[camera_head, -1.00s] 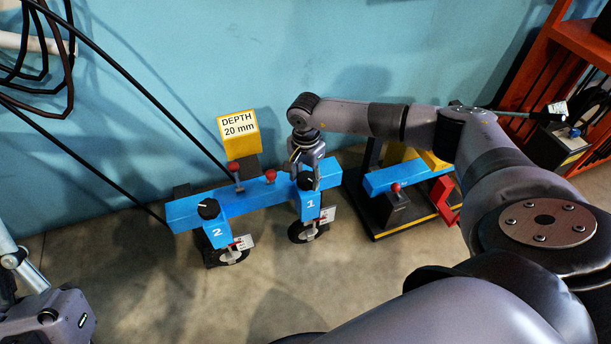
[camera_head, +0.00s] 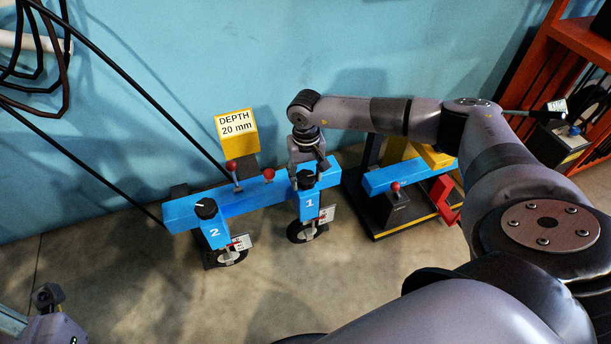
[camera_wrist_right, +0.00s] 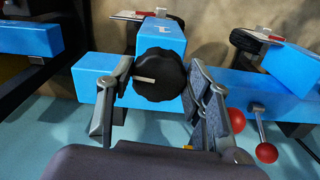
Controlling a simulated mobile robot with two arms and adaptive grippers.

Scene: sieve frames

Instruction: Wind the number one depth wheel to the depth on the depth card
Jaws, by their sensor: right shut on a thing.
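The number one depth wheel is a black ribbed knob (camera_head: 306,181) with a pale pointer line, on the blue bracket marked 1 (camera_head: 310,207). The right wrist view shows the knob (camera_wrist_right: 160,75) between the two fingers, its line towards the left finger. My right gripper (camera_head: 306,170) reaches down from above and is shut on this knob, partly covering it in the head view. The yellow depth card (camera_head: 237,124) reads "DEPTH 20 mm" behind the blue beam. A small white scale plate (camera_head: 326,214) sits beside bracket 1; its marks are too small to read. My left gripper's fingers are out of sight.
A second black knob (camera_head: 206,208) sits on bracket 2 to the left. Two red-ended levers stand on the blue beam (camera_head: 245,200) between the knobs. A second blue machine (camera_head: 395,178) stands at right, before an orange rack (camera_head: 580,45). The front floor is clear.

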